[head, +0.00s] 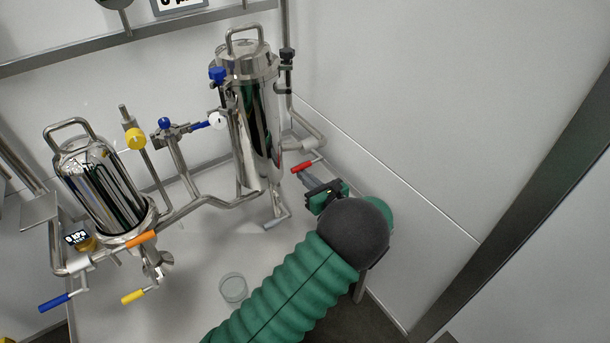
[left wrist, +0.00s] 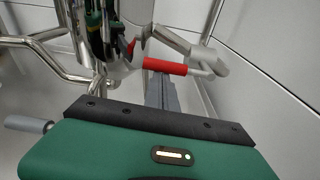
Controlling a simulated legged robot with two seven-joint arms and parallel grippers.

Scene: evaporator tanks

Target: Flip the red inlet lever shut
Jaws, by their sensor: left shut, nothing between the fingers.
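The red inlet lever (head: 303,167) is at the lower right of the tall steel tank (head: 258,130), on a pipe by the wall. In the left wrist view the red lever (left wrist: 165,66) lies crosswise just beyond my fingertips. My left gripper (head: 308,181) is shut with nothing between its fingers. Its fingers (left wrist: 161,85) point at the lever, and their tips look very close to it. I cannot tell whether they touch. My right gripper shows in neither view.
A shorter steel tank (head: 100,190) stands at the left. Orange (head: 140,239), blue (head: 55,302) and yellow (head: 133,296) levers are near it. A clear glass beaker (head: 233,288) stands on the table left of my arm. The white wall is close on the right.

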